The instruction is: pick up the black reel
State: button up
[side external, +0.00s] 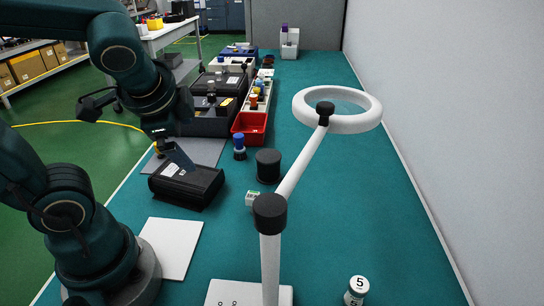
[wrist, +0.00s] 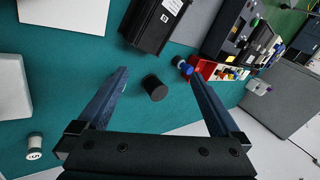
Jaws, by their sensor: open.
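The black reel (side external: 268,166) is a short dark cylinder standing on the teal bench mat, right of a black box. It also shows in the wrist view (wrist: 154,88), between and beyond my two fingers. My gripper (wrist: 159,74) is open with nothing between its fingers. In the side view my gripper (side external: 180,156) hangs over the black box, left of the reel and apart from it; its fingers are only partly visible there.
The black box (side external: 188,188) and a blue-topped cylinder (side external: 239,147) stand near the reel. A red bin (side external: 249,128) is behind. A magnifier lamp arm (side external: 302,165) rises in front, right of the reel. A white cylinder marked 5 (side external: 356,291) stands front right.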

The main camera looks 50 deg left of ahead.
jog(key=w+a+m+y, duration=0.3)
jog(key=w+a+m, duration=0.1)
jog(key=w+m, duration=0.15)
jog(key=m+t+y, duration=0.3)
jog(key=m, duration=0.8)
send_over(269, 161)
jog(key=a, duration=0.3)
jog(key=shift+n, duration=0.25)
notch_tip(269, 161, down, 7)
jog(key=shift+r, duration=0.1)
jog(key=f+m, duration=0.1)
jog(key=f, duration=0.1)
jog(key=d+f+m, duration=0.1)
jog(key=f, duration=0.1)
jog(key=d+f+m, duration=0.1)
jog(key=f, duration=0.1)
jog(key=shift+w+d+f+t, duration=0.2)
jog(key=shift+f+t, duration=0.05)
jog(key=shift+t, duration=0.05)
jog(key=shift+s+f, duration=0.1)
jog(key=shift+f, duration=0.15)
jog(key=shift+m, duration=0.3)
jog(key=shift+x, duration=2.4)
jog(key=shift+d+f, duration=0.1)
grip_shut()
